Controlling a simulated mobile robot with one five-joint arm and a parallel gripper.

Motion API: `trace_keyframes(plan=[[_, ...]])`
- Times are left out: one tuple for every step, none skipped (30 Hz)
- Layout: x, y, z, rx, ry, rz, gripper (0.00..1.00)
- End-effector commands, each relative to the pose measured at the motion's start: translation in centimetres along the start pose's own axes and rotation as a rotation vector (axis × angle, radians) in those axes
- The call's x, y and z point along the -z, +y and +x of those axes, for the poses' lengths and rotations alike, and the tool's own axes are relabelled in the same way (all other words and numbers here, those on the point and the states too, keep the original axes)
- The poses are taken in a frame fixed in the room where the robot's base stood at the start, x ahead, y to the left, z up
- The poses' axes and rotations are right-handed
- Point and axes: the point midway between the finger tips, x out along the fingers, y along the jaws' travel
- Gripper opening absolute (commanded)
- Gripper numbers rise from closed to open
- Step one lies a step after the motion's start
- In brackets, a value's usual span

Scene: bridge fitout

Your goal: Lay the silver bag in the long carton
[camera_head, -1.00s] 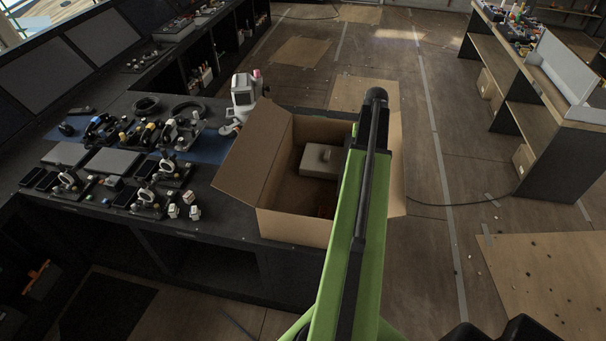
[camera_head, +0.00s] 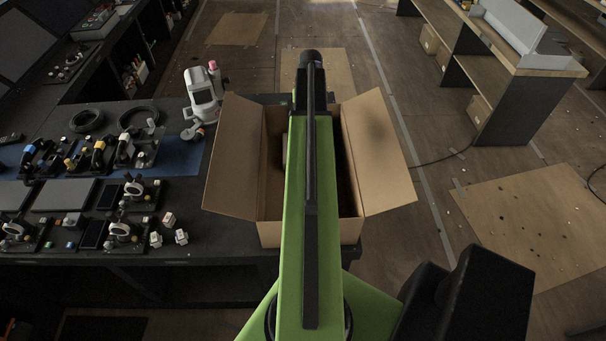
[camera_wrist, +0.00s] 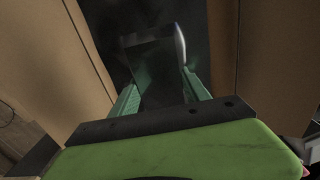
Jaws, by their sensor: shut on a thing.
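The long carton (camera_head: 232,160) stands open at the right end of the dark desk, with flaps spread to left and right. My arm reaches over its middle and hides much of the inside. In the wrist view, brown cardboard (camera_wrist: 270,65) shows on both sides, with a dark gap between. My gripper (camera_wrist: 157,75) points down into that gap. It is shut on a dark, faintly shiny thing (camera_wrist: 148,55) between its green fingers, which looks like the silver bag. Its outline is lost in shadow, and I cannot tell whether it touches the carton floor.
A white device (camera_head: 203,98) stands on the desk just left of the carton's left flap. Several small parts and grey plates (camera_head: 62,195) cover the desk further left. The floor right of the carton is open, with a cable (camera_head: 440,160) on it.

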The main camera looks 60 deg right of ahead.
Motion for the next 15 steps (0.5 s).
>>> trace_keyframes(plan=[[0.0, -0.2, 0.3, 0.000, 0.000, -0.003, 0.01], [0.0, -0.3, 0.5, 0.000, 0.000, -0.004, 0.01], [-0.1, -0.4, 0.8, 0.000, 0.000, -0.005, 0.01], [-0.1, -0.5, 1.1, 0.000, 0.000, -0.006, 0.01], [-0.1, -0.5, 1.5, 0.000, 0.000, -0.007, 0.01], [-0.1, -0.6, 2.0, 0.000, 0.000, -0.008, 0.01], [-0.1, -0.7, 2.4, 0.000, 0.000, -0.008, 0.01], [-0.1, -0.7, 2.8, 0.000, 0.000, -0.009, 0.01], [-0.1, -0.8, 3.4, 0.000, 0.000, -0.010, 0.01], [-0.1, -0.8, 3.9, 0.000, 0.000, -0.010, 0.01], [-0.1, -0.8, 4.3, 0.000, 0.000, -0.011, 0.01], [-0.1, -0.9, 4.9, 0.000, 0.000, -0.011, 0.01], [-0.1, -0.9, 5.3, 0.000, 0.000, -0.012, 0.01], [-0.1, -0.9, 5.6, 0.000, 0.000, -0.012, 0.01], [-0.1, -1.0, 5.9, 0.000, 0.000, -0.012, 0.01]])
